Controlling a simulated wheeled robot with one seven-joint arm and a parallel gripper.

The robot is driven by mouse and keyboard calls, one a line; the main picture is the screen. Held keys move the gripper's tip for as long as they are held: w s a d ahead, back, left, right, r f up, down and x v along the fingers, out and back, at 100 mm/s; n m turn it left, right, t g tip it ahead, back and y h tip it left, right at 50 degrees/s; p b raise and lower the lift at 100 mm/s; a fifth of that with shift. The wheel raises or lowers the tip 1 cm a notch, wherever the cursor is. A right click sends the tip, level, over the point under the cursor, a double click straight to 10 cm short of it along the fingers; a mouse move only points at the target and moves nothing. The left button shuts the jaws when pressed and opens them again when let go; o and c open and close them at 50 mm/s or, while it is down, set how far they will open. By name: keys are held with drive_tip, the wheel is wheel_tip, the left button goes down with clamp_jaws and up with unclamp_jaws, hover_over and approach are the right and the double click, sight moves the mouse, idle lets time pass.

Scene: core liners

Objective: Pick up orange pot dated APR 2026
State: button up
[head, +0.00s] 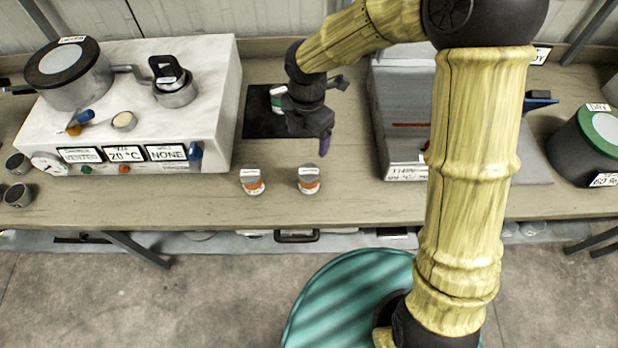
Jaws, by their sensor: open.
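Each has a white label on top, too small to read, so I cannot tell which is dated APR 2026. A third small pot with a green and red side (277,98) stands on the black mat, partly hidden by my gripper. My gripper (331,115) is open and empty, over the mat's right side, behind and above the right pot. It touches neither orange pot.
A white apparatus (215,100) with dials and a lidded vessel stands at left. A grey device (400,172) stands to the right, partly behind my arm. A dark green-lidded container (590,150) is at far right. The bench (190,202) is clear around the orange pots.

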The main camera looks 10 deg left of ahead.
sight(309, 171)
wheel_tip(309, 171, down, 12)
drive_tip(key=shift+f+p, duration=0.1)
drive_tip(key=shift+p, duration=0.7)
drive_tip(key=shift+w+d+f+p, duration=0.1)
drive_tip(key=shift+f+p, duration=0.9)
drive_tip(key=shift+f, duration=1.6)
drive_tip(key=c, duration=1.1)
drive_tip(key=shift+c, duration=0.2)
